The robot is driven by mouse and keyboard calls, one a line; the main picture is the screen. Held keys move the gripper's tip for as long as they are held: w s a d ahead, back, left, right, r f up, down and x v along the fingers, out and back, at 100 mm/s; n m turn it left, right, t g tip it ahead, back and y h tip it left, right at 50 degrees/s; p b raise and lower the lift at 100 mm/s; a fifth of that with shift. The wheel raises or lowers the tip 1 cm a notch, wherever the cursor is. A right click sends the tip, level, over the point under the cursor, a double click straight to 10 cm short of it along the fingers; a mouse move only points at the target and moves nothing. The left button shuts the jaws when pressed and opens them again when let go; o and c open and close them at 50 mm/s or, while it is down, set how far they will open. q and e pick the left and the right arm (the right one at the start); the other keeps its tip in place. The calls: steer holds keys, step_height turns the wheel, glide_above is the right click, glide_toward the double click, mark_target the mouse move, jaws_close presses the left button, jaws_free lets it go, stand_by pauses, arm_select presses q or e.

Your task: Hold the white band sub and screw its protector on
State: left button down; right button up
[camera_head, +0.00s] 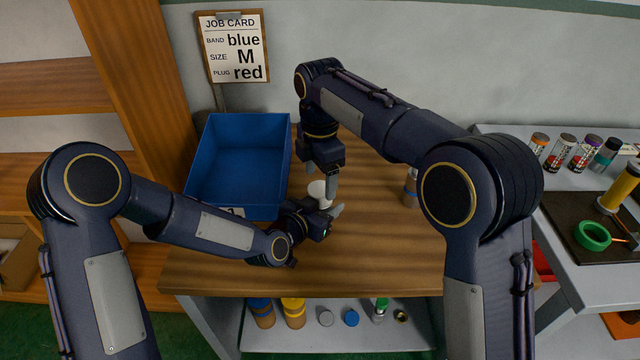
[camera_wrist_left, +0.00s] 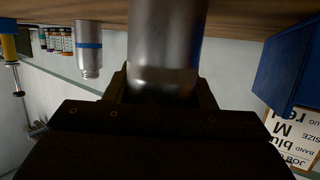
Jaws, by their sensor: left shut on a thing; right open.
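My left gripper (camera_head: 322,212) is low over the wooden table, shut on a grey metal cylinder (camera_wrist_left: 168,45), the sub, which stands close in the left wrist view. No white band shows on the visible part of it. A white round piece (camera_head: 317,189) shows just above the left gripper in the head view; I cannot tell if it is the protector or the sub's own top. My right gripper (camera_head: 326,178) is open, pointing down right at this white piece; one finger shows beside it. Whether they touch is unclear.
A blue bin (camera_head: 240,160) stands left of the grippers. A blue-banded sub (camera_wrist_left: 90,48) stands apart on the table, partly behind my right arm in the head view (camera_head: 410,187). A job card (camera_head: 233,47) hangs behind.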

mark_target(320, 188)
steer(key=shift+r, duration=0.2)
steer(key=shift+c, duration=0.4)
steer(key=shift+r+n, duration=1.7)
steer(key=shift+r, duration=0.05)
steer(key=shift+f, duration=4.05)
